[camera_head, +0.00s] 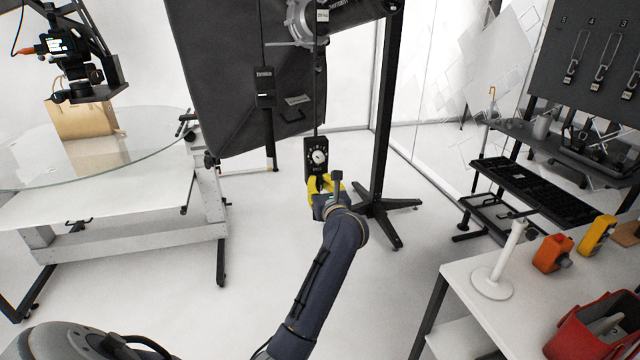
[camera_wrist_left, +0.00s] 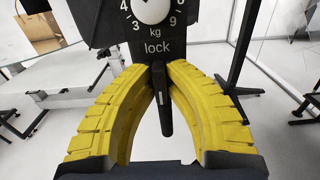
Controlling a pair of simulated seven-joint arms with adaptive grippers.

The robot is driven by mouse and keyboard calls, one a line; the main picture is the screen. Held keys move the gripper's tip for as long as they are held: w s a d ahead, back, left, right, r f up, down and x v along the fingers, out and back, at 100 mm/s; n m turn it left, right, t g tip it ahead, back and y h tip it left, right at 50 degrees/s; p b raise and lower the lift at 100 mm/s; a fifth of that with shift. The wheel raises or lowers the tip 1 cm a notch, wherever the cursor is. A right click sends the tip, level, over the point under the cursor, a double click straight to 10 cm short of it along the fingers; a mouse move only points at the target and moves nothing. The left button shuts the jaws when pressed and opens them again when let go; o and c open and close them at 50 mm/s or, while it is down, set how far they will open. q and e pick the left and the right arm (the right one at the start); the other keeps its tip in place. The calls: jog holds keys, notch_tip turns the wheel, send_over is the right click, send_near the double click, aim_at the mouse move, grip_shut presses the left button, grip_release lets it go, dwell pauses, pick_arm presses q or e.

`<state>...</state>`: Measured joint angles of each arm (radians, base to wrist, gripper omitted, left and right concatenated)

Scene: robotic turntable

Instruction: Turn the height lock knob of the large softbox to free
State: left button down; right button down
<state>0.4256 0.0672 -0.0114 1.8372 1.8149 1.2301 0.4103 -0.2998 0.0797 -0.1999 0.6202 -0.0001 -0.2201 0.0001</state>
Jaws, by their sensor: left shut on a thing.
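The large softbox (camera_head: 225,75) is a big black panel at the upper middle of the head view. Beside it a black box with a round white dial (camera_head: 318,157) hangs on a thin upright. In the left wrist view the dial (camera_wrist_left: 151,8) has numbers, "kg" and the word "lock" below. A slim black lock knob (camera_wrist_left: 163,105) hangs down under that word, pointing nearly straight down. My left gripper (camera_head: 325,184) has yellow fingers (camera_wrist_left: 159,68), shut on the upper part of the knob. The right gripper is not in view.
A glass-topped turntable table (camera_head: 150,125) stands at left with a paper bag (camera_head: 82,118) and a camera (camera_head: 75,55) above it. A black stand (camera_head: 381,120) is just right of the dial box. A white bench (camera_head: 480,320) is at lower right. Open floor lies between.

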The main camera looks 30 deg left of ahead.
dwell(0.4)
pick_arm(q)
jog(key=c, duration=1.5)
grip_release()
jog(key=shift+o, duration=0.2)
jog(key=v, duration=1.2)
